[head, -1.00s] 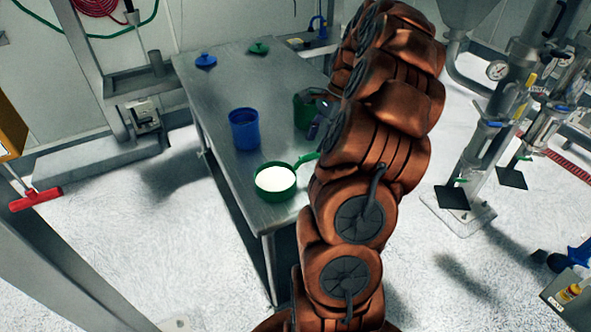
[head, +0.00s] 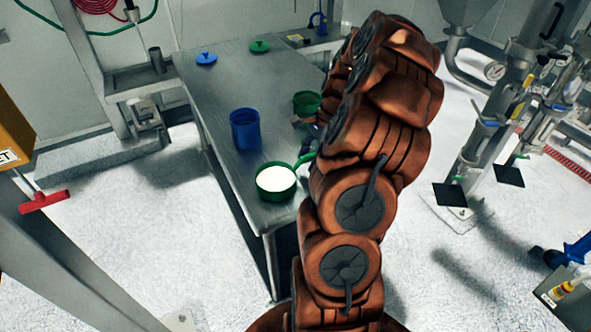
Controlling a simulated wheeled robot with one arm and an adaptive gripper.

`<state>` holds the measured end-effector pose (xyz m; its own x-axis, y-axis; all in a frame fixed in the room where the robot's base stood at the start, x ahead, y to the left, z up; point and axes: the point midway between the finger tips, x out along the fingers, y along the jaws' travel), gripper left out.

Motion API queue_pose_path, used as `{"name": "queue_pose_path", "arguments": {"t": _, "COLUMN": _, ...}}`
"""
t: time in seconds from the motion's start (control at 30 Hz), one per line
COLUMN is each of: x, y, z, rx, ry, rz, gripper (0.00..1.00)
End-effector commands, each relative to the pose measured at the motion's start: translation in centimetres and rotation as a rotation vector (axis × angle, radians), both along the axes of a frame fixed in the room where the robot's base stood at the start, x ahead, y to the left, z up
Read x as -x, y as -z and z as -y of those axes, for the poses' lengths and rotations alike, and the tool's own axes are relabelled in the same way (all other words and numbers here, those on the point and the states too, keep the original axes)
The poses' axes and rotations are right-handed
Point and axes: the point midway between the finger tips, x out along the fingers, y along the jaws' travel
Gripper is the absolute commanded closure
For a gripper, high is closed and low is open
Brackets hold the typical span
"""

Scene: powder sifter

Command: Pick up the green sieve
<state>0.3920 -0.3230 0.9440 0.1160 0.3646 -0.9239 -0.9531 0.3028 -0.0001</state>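The green sieve (head: 276,196) sits at the near end of the metal table, filled with white powder. Its handle points up and right toward my arm, and the handle's end is close to the arm's edge. My gripper (head: 312,130) is just beyond the handle, largely hidden behind my brown arm. Only a dark grey part of it shows, so I cannot see whether its fingers are open or whether it touches the handle.
A blue container (head: 244,132) stands left of my gripper and a green container (head: 306,101) behind it. A blue lid (head: 206,58) and a green lid (head: 259,46) lie at the table's (head: 222,92) far end. The table's left side is clear.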

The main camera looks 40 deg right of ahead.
Motion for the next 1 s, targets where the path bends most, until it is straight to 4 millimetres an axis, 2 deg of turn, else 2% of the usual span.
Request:
{"name": "queue_pose_path", "arguments": {"t": 0.07, "x": 0.0, "y": 0.0, "z": 0.0, "rx": 0.0, "ry": 0.0, "rz": 0.0, "gripper": 0.57}}
{"name": "queue_pose_path", "arguments": {"t": 0.47, "x": 0.0, "y": -0.03, "z": -0.01, "rx": 0.0, "ry": 0.0, "rz": 0.0, "gripper": 0.99}}
{"name": "queue_pose_path", "arguments": {"t": 1.0, "x": -0.03, "y": -0.17, "z": 0.01, "rx": 0.0, "ry": -0.001, "rz": 0.001, "gripper": 1.0}}
